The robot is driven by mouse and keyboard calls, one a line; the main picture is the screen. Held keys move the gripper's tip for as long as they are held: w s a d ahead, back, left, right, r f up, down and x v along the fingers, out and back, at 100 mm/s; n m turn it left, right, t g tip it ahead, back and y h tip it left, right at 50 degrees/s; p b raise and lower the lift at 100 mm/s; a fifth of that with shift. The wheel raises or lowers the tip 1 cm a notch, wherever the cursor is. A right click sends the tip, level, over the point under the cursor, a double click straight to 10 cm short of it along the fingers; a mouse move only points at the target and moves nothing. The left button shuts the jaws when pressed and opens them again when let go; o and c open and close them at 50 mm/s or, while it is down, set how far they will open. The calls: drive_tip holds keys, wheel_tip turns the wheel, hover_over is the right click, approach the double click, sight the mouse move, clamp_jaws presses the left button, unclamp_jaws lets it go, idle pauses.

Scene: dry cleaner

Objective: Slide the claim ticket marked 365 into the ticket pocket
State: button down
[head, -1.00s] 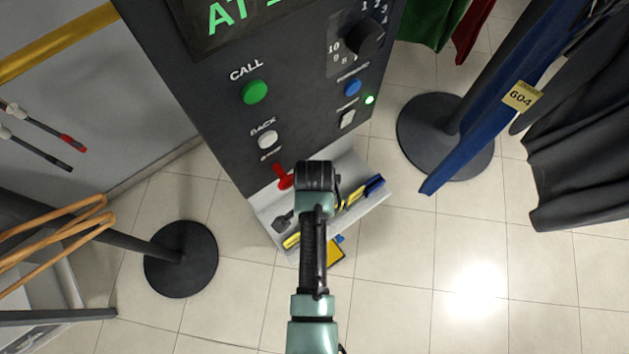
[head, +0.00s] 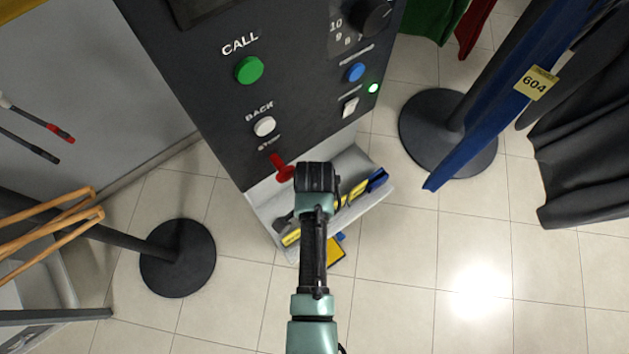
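My arm reaches forward over a grey tray (head: 376,205) at the foot of a dark control panel. The arm's end covers the middle of the tray, and my gripper's fingers are hidden behind it. Yellow strips lie in the tray, one left of my arm (head: 291,238) and one right of it (head: 351,198). A blue piece (head: 377,179) is at the tray's right end. A yellow piece with a blue edge (head: 338,252) shows below the tray, partly behind my arm. I cannot read 365 on anything, and I cannot tell which piece is the ticket pocket.
Round black post bases stand left (head: 178,258) and right (head: 447,136). A yellow tag marked 604 (head: 536,83) hangs at the right. Wooden hangers (head: 65,215) are at the left.

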drive_tip(key=shift+f, duration=0.1)
drive_tip(key=c, duration=0.9)
unclamp_jaws()
drive_tip(key=shift+c, duration=0.2)
wheel_tip(320, 180, up, 13)
